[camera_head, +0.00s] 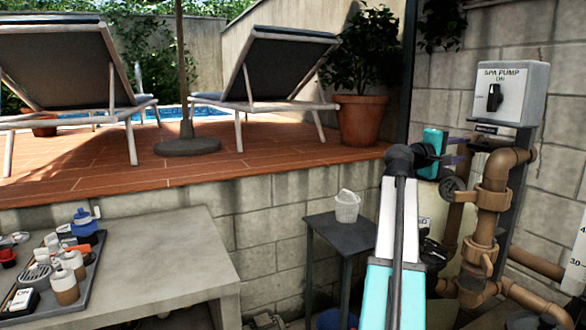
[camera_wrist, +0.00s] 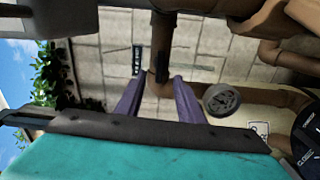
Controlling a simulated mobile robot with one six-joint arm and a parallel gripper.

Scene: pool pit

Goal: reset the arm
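My gripper (camera_head: 464,150) is in front of the brown pipework at the right in the head view, below and left of the spa pump box. Its two purple fingers stand apart in the wrist view (camera_wrist: 158,82), with no held object visible between them. A brown pipe (camera_wrist: 163,45) shows beyond the gap. I cannot tell whether a finger touches the pipework. My arm reaches up and forward from the bottom of the head view.
The spa pump box (camera_head: 530,85) has a black knob and reads ON. A bench (camera_head: 165,260) holds a tray of bottles.

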